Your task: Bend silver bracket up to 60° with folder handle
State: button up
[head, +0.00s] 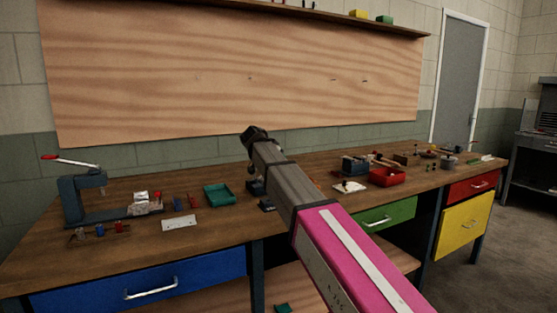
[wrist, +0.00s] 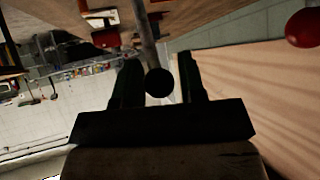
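My gripper (head: 253,135) is raised above the middle of the bench in the head view, at the far end of my arm. In the wrist view my gripper (wrist: 160,75) has its dark fingers apart, with a black round knob (wrist: 159,82) between them. A grey rod, which looks like the folder handle (wrist: 146,38), runs up from the knob. A lit gap shows between the knob and the right finger. Dark blue blocks (head: 256,187) that may be the folder show partly behind my arm. I cannot make out the silver bracket; my arm hides that area.
A press (head: 72,200) with a red-tipped lever stands at the bench's left. A teal tray (head: 219,194), a white plate (head: 180,223) and a red bin (head: 387,177) lie on the bench (head: 50,257). A red ball (wrist: 303,28) shows at the wrist view's upper right.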

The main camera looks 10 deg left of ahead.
jog(key=shift+o, duration=0.9)
jog(key=v, duration=1.1)
jog(key=shift+d, duration=0.1)
